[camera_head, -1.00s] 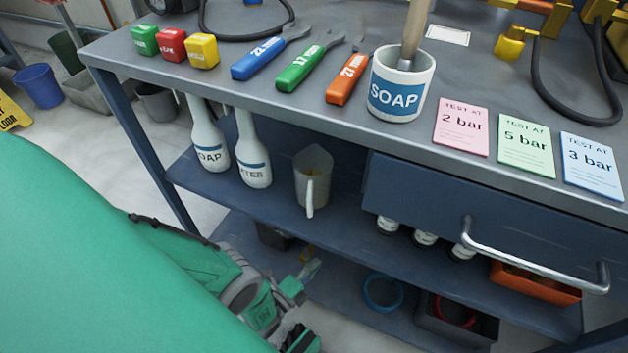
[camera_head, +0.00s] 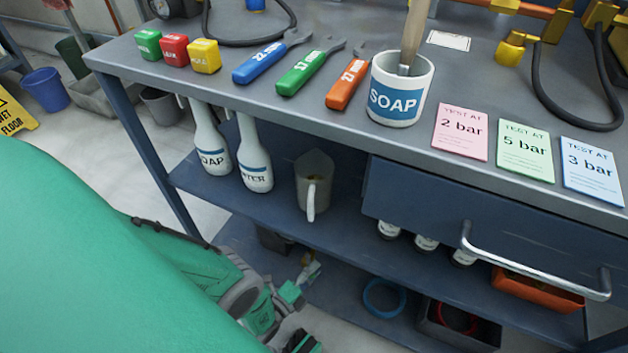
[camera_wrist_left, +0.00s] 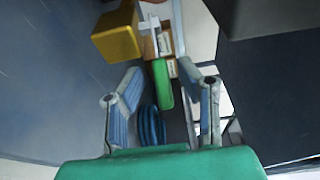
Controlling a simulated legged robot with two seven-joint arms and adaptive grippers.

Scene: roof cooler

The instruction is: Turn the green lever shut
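In the left wrist view a narrow green piece (camera_wrist_left: 162,84) shows between and beyond the two fingers of my left gripper (camera_wrist_left: 158,72). It may be the green lever, but I cannot tell for sure. The fingers stand apart on either side with a visible gap, and I see no contact. In the head view my left arm comes in from the left, and my left gripper (camera_head: 298,318) is low in front of the bench, partly cut off by the bottom edge. No green lever can be made out in the head view. My right gripper is not in view.
The bench (camera_head: 330,120) carries coloured blocks, wrenches, a SOAP cup (camera_head: 401,88), test cards and yellow pipework (camera_head: 512,46) with a black hose. Bottles and a jug (camera_head: 314,180) stand on the shelf below. A drawer handle (camera_head: 535,262) sticks out at right. The wrist view shows a yellow block (camera_wrist_left: 117,32).

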